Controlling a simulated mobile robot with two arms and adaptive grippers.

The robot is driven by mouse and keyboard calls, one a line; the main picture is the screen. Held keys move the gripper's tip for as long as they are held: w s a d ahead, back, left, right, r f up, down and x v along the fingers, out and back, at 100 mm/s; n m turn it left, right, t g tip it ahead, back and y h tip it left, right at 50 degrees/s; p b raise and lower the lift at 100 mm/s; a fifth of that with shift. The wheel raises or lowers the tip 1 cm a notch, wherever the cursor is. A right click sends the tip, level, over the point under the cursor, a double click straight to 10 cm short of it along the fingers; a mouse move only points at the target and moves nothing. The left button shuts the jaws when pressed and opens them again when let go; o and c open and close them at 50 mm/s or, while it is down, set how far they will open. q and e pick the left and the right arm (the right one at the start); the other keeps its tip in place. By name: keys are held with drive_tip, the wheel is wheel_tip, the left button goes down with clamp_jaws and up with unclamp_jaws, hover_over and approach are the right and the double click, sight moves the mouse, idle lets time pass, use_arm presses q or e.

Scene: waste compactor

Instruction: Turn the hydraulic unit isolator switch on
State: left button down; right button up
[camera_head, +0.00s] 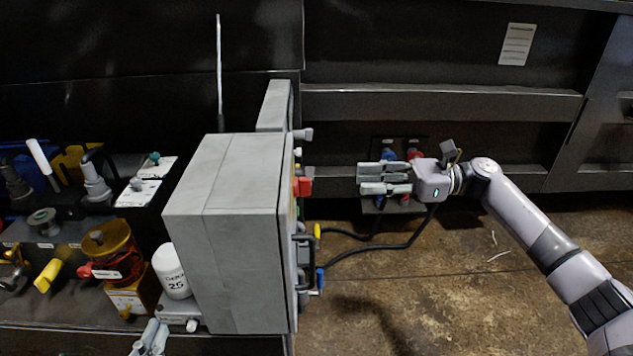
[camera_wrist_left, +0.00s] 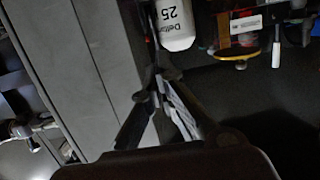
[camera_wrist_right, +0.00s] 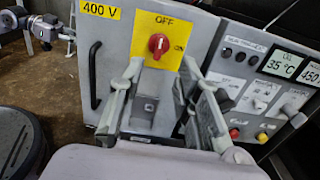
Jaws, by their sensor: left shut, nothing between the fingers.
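The isolator switch is a red rotary knob (camera_wrist_right: 159,45) on a yellow plate (camera_wrist_right: 177,27) marked OFF at the top and ON at the right. Its pointer appears to be up, toward OFF. In the head view the red knob (camera_head: 303,187) sticks out from the right face of a grey cabinet (camera_head: 235,230). My right gripper (camera_head: 372,178) is open and empty, facing the knob from the right with a gap between. In the right wrist view its fingertips (camera_wrist_right: 162,66) spread either side below the knob. My left gripper (camera_head: 150,340) is shut and empty, low left of the cabinet; its fingers (camera_wrist_left: 157,85) meet in the left wrist view.
A black door handle (camera_wrist_right: 94,75) and a 400 V label (camera_wrist_right: 100,10) are left of the switch. A control panel (camera_wrist_right: 262,85) with displays and buttons is at right. A white filter (camera_head: 171,272) stands near my left gripper. Cables (camera_head: 375,250) cross the floor.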

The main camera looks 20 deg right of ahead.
sight(302, 187)
drive_tip(key=x, duration=1)
drive_tip(key=shift+a, duration=0.35)
drive_tip(key=shift+w, duration=0.1)
drive_tip(key=shift+c, duration=0.5)
clamp_jaws()
